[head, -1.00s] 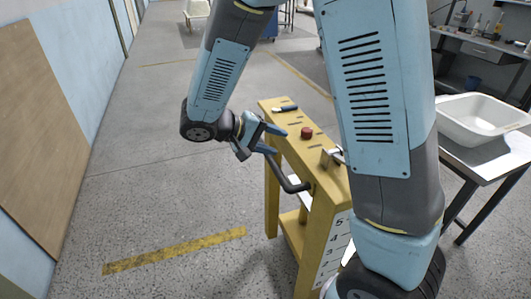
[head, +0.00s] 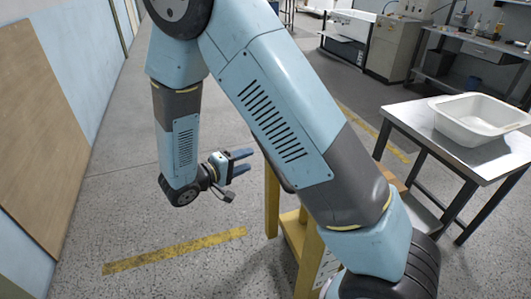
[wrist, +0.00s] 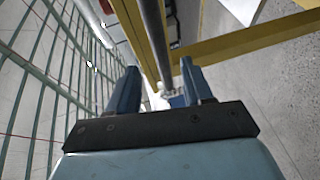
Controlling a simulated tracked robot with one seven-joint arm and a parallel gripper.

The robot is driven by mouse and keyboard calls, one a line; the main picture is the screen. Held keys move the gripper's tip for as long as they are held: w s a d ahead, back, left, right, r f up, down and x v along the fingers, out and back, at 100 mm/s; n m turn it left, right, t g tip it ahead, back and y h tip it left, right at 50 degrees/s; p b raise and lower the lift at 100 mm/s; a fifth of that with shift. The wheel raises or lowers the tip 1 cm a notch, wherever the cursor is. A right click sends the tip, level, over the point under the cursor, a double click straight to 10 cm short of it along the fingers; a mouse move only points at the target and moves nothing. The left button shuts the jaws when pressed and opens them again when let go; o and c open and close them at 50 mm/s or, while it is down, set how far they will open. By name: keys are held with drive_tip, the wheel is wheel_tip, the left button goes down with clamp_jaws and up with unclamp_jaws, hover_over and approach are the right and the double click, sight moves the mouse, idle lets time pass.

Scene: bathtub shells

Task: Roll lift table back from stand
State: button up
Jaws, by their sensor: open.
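A yellow frame (head: 271,205) stands in front of me, mostly hidden behind my arm in the head view. It may be the lift table, but I cannot tell for sure. In the wrist view its yellow beams (wrist: 240,45) cross the top. My gripper (head: 249,162) is open and empty, left of the frame, fingers pointing right toward it. In the wrist view a grey bar (wrist: 153,40) runs down toward the gap between my blue fingers (wrist: 158,70). I cannot tell whether it lies between them or beyond them. No stand is clearly identifiable.
A metal-topped table (head: 415,112) with a white basin (head: 480,117) stands at the right. A brown panel (head: 40,145) is on the left wall. A green grid (wrist: 45,75) fills the left of the wrist view. The speckled floor left of the frame is clear.

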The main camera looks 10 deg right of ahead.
sight(267, 153)
drive_tip(key=x, duration=0.9)
drive_tip(key=shift+w+d+f, duration=0.1)
drive_tip(key=shift+w+d, duration=0.05)
drive_tip(key=shift+d, duration=0.1)
clamp_jaws()
